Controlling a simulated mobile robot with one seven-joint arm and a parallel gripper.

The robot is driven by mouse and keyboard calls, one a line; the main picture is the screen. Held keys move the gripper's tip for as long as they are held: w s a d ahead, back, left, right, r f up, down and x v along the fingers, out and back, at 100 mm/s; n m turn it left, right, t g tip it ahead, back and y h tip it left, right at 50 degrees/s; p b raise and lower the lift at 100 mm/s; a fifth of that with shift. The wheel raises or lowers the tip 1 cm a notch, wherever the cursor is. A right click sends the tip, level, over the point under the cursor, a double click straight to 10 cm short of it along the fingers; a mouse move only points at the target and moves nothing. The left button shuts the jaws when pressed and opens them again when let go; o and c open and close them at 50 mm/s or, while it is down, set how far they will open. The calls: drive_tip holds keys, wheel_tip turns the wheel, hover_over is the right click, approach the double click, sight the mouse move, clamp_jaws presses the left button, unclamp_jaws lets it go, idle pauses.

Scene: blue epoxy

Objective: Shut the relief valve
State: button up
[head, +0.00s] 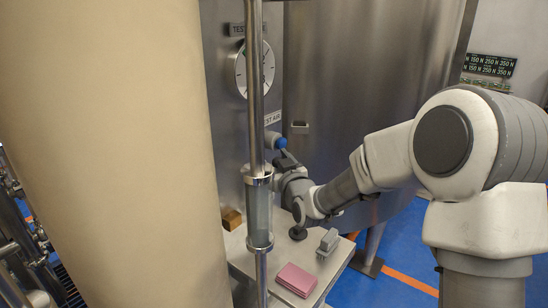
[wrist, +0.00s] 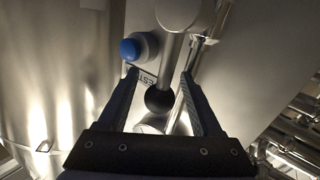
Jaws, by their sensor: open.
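A blue knob (head: 281,143) stands out from the steel panel, right of the thin pole in the head view. It also shows as a round blue cap (wrist: 131,49) beside my left finger in the wrist view. A black ball (wrist: 159,101) on a metal rod appears between my two fingers in the wrist view. No readable label tells which part is the relief valve. My gripper (wrist: 160,75) is open, its fingers either side of the ball in the picture, with no visible contact.
A vertical pole with a glass cylinder (head: 259,212) stands in front of the panel. A dial gauge (head: 241,70) is above. The bench (head: 247,262) holds a pink pad (head: 296,279), a grey block (head: 328,240) and a brown block (head: 232,219). A large tank (head: 350,80) stands behind.

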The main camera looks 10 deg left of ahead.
drive_tip(key=shift+w+a, duration=0.1)
drive_tip(key=shift+w, duration=0.05)
clamp_jaws()
idle(0.4)
idle(1.0)
